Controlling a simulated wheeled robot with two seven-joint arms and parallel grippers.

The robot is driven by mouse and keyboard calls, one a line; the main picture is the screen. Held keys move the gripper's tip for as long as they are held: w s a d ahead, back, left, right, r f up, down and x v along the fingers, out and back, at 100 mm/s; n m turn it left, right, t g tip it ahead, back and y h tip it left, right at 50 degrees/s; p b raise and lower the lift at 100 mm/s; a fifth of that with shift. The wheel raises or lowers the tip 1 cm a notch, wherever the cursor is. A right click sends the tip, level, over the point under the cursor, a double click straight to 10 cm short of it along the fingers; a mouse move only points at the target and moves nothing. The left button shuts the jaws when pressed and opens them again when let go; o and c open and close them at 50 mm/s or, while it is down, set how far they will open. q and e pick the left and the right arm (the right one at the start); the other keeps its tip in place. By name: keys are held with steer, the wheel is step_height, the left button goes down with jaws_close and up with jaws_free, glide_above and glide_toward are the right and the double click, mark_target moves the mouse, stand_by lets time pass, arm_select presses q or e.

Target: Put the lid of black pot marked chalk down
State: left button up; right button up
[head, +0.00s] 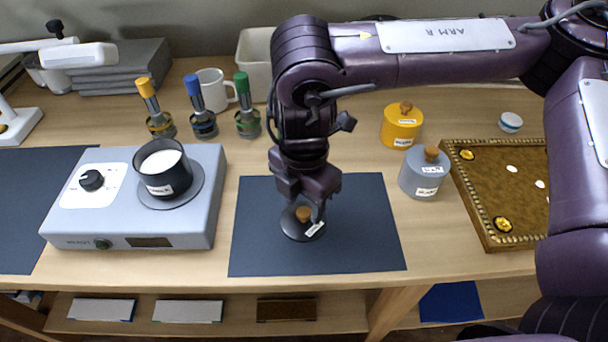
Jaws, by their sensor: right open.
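The black lid (291,230) with its wooden knob and a white tag lies on the dark mat (362,245). My right gripper (305,208) is directly above the lid, pointing down, with its fingers around or just beside the knob. It is open. I cannot tell whether the fingers touch the knob. The black pot (168,187) stands without a lid on the round plate of the grey hotplate (205,225) at the left. White contents show in the pot, and it bears a white label. My left gripper is not in view.
A yellow jar (401,130) and a grey jar (424,178) stand right of the mat, beside a gilt tray (470,205). Bottles with yellow, blue and green tops (247,122), a white mug (211,88) and a white bin (254,62) stand behind. The mat around the lid is clear.

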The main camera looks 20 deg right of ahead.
mark_target(304, 211)
arm_select(q)
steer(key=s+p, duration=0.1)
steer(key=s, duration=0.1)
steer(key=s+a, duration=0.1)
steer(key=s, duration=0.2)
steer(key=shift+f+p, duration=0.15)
steer(key=shift+p, duration=0.2)
arm_select(e)
step_height(304, 211, up, 11)
